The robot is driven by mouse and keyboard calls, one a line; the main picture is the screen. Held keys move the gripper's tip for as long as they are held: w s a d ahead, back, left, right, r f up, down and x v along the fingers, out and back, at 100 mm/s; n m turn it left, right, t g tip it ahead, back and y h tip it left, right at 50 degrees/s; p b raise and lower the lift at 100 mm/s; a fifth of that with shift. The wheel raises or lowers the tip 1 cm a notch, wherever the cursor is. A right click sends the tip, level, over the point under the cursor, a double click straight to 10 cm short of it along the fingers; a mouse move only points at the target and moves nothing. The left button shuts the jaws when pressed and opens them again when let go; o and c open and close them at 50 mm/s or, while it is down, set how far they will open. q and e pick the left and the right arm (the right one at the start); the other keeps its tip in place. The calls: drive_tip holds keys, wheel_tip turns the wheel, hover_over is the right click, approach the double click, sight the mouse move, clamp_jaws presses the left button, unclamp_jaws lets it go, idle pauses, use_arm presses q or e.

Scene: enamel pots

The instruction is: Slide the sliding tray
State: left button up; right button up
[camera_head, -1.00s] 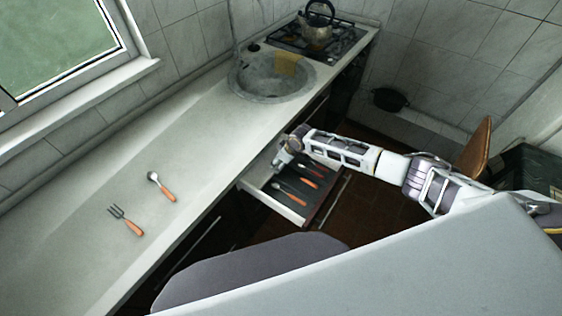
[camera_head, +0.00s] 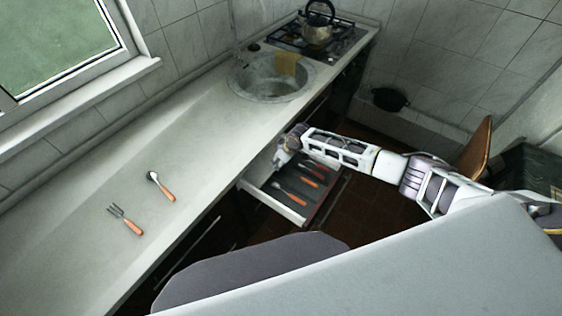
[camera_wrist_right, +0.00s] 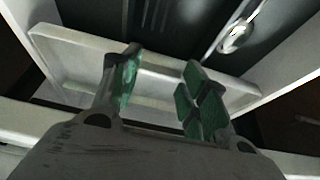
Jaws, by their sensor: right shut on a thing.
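The sliding tray is the shallow pale tray with a raised rim in the right wrist view (camera_wrist_right: 72,60), lying across the inside of the open drawer. In the head view it seems to be the pale part (camera_head: 261,167) at the drawer's counter end, partly hidden by my gripper. My right gripper (camera_head: 279,162) reaches down there. Its green-padded fingertips (camera_wrist_right: 160,88) are over the tray in the wrist view, with a gap between them, shut on what appears to be its edge. The exact contact is hard to see. My left gripper is out of view.
The pulled-out drawer (camera_head: 272,203) holds orange-handled cutlery (camera_head: 290,196) on a dark floor. A fork (camera_head: 126,220) and a spoon (camera_head: 161,186) lie on the long counter (camera_head: 70,245). A sink (camera_head: 268,85) and stove with a kettle (camera_head: 317,28) stand at the back.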

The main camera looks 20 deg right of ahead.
sight(270, 160)
drive_tip(key=shift+w+a+b, duration=0.5)
drive_tip(key=shift+w+a, duration=0.05)
drive_tip(key=shift+w, duration=0.2)
drive_tip(key=shift+w+a+b, duration=0.45)
drive_tip(key=shift+w+a, duration=0.1)
drive_tip(key=shift+w, duration=0.2)
drive_tip(key=o, duration=1.5)
drive_tip(key=shift+c, duration=0.2)
drive_tip(key=shift+r, duration=0.1)
drive_tip(key=v, duration=1.1)
drive_tip(key=shift+s+r, duration=0.25)
drive_tip(key=shift+r, duration=0.1)
drive_tip(key=shift+d, duration=0.1)
